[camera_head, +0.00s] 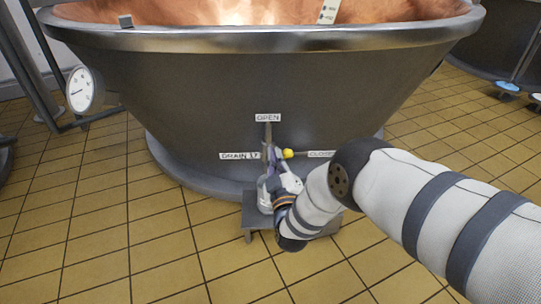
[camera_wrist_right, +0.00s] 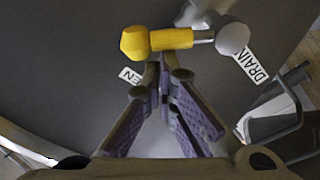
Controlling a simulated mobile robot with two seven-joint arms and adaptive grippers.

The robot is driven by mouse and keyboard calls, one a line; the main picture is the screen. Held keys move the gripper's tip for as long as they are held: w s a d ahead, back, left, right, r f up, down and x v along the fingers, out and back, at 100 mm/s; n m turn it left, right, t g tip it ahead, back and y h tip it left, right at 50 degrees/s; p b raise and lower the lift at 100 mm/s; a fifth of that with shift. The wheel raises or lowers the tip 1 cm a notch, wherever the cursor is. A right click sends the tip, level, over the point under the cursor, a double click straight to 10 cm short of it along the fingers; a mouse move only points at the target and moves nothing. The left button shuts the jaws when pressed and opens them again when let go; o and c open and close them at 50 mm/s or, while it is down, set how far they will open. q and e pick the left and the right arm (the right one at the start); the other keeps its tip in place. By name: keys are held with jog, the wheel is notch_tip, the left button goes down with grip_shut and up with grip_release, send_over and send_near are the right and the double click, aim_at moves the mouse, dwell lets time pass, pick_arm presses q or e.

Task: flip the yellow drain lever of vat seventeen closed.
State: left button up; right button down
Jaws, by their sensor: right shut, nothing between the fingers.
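The drain lever's yellow knob (camera_head: 288,153) shows low on the front of the grey vat (camera_head: 200,100), just right of my right gripper (camera_head: 266,150). In the head view it lies on the side of the CLOSED label (camera_head: 320,154), below the OPEN label (camera_head: 267,117). The gripper hides the rest of the lever, so its exact angle is unclear. In the right wrist view the yellow lever (camera_wrist_right: 160,41) runs left from a grey pivot (camera_wrist_right: 233,38). My right gripper (camera_wrist_right: 163,68) is shut and empty, its fingertips close below the yellow grip; contact cannot be told. My left gripper is out of view.
The DRAIN 17 label (camera_head: 240,156) is left of the fingers. A small grey stand (camera_head: 250,222) sits below the lever by the vat's base. A round gauge (camera_head: 82,90) is at the left. The tiled floor (camera_head: 150,245) is clear in front.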

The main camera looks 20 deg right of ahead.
aim_at(291, 151)
pick_arm(q)
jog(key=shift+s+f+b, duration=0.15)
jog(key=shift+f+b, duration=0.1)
jog(key=shift+b, duration=0.1)
pick_arm(e)
jog(key=d+f+m, duration=0.1)
jog(key=m, duration=0.1)
jog(key=s+d+f+m+h, duration=0.1)
jog(key=m, duration=0.2)
jog(key=d+f+m, duration=0.1)
jog(key=m, duration=0.2)
jog(key=shift+s+d, duration=0.15)
jog(key=shift+d+f, duration=0.1)
jog(key=shift+f, duration=0.05)
